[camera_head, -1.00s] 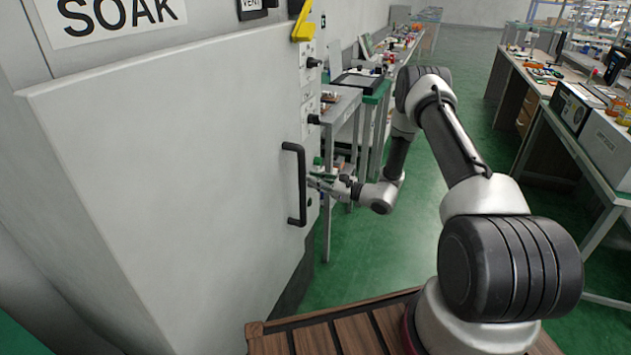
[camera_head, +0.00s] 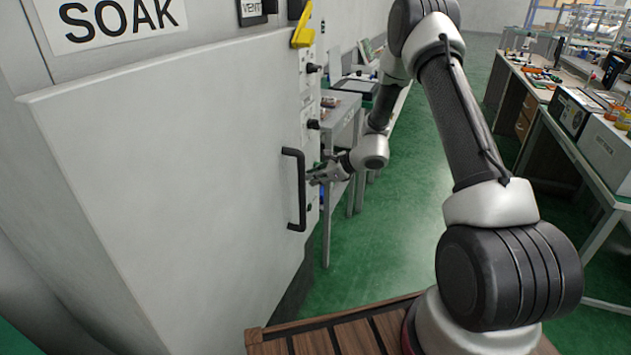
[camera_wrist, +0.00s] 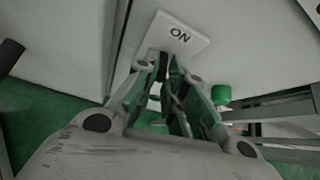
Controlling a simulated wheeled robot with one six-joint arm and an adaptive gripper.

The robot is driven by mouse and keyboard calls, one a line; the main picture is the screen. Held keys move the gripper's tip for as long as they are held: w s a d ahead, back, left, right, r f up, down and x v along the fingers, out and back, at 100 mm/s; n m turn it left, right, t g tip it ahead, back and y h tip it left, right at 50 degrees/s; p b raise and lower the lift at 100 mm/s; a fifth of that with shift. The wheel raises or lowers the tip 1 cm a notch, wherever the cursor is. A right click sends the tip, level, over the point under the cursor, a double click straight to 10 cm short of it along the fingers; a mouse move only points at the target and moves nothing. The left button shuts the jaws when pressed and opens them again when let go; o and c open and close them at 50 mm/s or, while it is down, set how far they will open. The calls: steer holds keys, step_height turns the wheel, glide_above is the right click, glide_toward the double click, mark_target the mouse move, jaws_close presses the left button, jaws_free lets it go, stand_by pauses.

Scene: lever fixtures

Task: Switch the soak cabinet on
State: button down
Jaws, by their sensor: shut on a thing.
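The grey soak cabinet (camera_head: 170,190) fills the left of the head view, with a SOAK sign (camera_head: 120,22) and a black door handle (camera_head: 297,190). My gripper (camera_head: 318,175) is at the cabinet's narrow control side, just right of the handle. In the wrist view, my gripper's fingers (camera_wrist: 168,65) close together just below a white ON label (camera_wrist: 180,35). They are shut on a small dark part, likely the switch lever, which they mostly hide. A green knob-like part (camera_wrist: 221,94) shows right of the fingers.
Black knobs (camera_head: 313,68) and a yellow lever (camera_head: 302,25) sit higher on the control side. A grey bench (camera_head: 340,105) stands close behind my gripper. Another bench (camera_head: 560,110) runs along the right. Green floor between them is clear.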

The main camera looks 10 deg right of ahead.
steer(key=shift+w+a+r+g+h, duration=0.2)
steer(key=shift+r+g+h, duration=0.35)
steer(key=shift+g+h, duration=0.4)
steer(key=shift+h, duration=0.25)
steer(key=c, duration=1.5)
jaws_free()
steer(key=shift+o, duration=0.2)
steer(key=v, duration=1.2)
steer(key=shift+s, duration=0.1)
